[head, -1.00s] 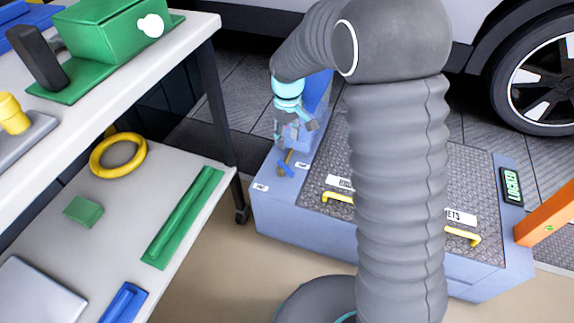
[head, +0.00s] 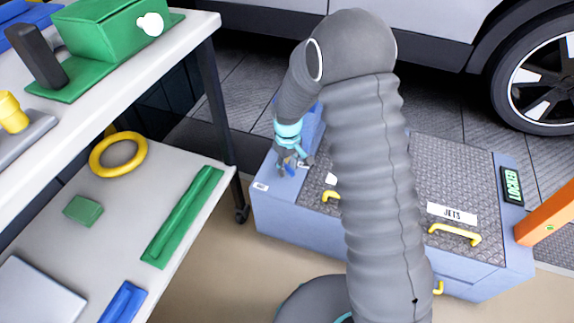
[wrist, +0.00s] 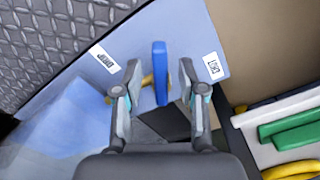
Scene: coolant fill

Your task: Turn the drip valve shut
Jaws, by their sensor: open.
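The drip valve has a blue lever handle (wrist: 160,72), seen in the wrist view, with brass-coloured parts beside it. The handle stands between the two fingers of my gripper (wrist: 160,80), which are open with a gap on each side of it. A label that seems to read DRIP (wrist: 104,59) lies left of the handle, and another white label (wrist: 213,65), hard to read, lies right of it. In the head view my gripper (head: 291,166) is down at the left end of the blue-grey cabinet (head: 272,215) and largely hides the valve.
The cabinet has a dark tread-plate top with yellow handles (head: 455,234) and a JETS label (head: 452,214). A two-level bench (head: 190,140) stands close on the left. A car (head: 430,35) is behind, and an orange bar (head: 548,222) is at the right.

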